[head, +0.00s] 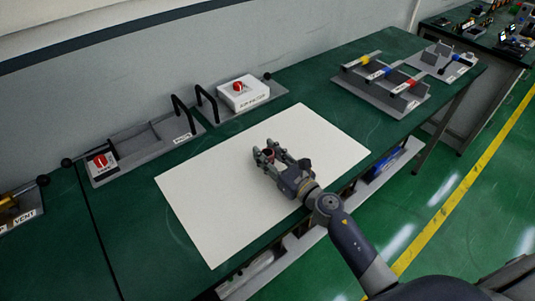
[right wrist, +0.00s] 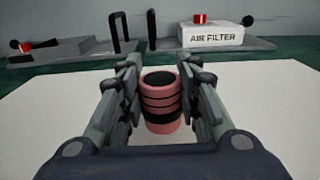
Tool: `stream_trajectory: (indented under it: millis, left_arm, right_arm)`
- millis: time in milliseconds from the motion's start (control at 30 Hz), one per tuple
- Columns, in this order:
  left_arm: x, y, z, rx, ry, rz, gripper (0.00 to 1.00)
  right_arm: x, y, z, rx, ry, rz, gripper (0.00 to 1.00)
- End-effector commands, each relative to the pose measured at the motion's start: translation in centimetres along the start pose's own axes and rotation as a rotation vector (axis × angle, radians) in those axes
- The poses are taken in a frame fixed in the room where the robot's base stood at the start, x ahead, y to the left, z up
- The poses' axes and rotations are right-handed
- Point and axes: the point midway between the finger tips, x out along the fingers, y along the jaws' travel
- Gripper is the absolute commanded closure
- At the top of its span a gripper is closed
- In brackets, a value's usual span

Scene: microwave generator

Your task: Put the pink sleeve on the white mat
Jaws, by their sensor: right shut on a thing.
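The pink sleeve (right wrist: 160,103) is a short ribbed cylinder with dark bands and a dark open top. In the right wrist view it stands upright between the fingers of my right gripper (right wrist: 160,92). In the head view my right gripper (head: 268,155) is over the white mat (head: 210,205), shut on the sleeve, which is mostly hidden there by the fingers. The mat also shows in the right wrist view (right wrist: 60,100). I cannot tell whether the sleeve's bottom touches the mat. My left gripper is not in view.
The mat lies on a green workbench (head: 310,88). Behind it are a grey fixture with black handles (head: 150,140) and a white air filter box (head: 243,94) with a red knob. A grey rack with coloured bars (head: 385,85) stands at the right. The mat is otherwise clear.

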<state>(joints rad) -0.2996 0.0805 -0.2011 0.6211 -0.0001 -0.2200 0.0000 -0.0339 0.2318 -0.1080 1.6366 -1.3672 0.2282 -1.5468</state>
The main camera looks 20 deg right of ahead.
Motion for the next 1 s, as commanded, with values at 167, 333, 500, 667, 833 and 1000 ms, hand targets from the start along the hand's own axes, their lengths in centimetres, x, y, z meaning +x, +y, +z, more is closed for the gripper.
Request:
stream_trajectory:
  millis: [167, 333, 500, 667, 833, 1000]
  left_arm:
    - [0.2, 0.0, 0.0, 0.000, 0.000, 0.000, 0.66]
    - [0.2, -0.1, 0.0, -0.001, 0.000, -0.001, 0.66]
    - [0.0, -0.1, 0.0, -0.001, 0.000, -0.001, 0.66]
    - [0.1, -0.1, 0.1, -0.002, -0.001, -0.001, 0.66]
    - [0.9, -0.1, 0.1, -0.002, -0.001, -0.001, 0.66]
    - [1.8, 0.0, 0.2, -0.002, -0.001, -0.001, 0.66]
  right_arm:
    - [0.0, 0.0, -0.1, 0.000, 0.000, 0.000, 0.49]
    - [0.0, 0.0, -0.1, 0.000, 0.000, 0.000, 0.49]
    - [0.0, 0.0, 0.0, 0.000, 0.000, 0.000, 0.49]
    - [-1.1, -0.1, -0.1, -0.001, 0.002, -0.001, 0.49]
    - [-4.2, 0.0, -0.3, -0.002, 0.003, 0.000, 0.49]
    - [-7.3, 0.0, -0.3, 0.000, 0.003, 0.000, 0.49]
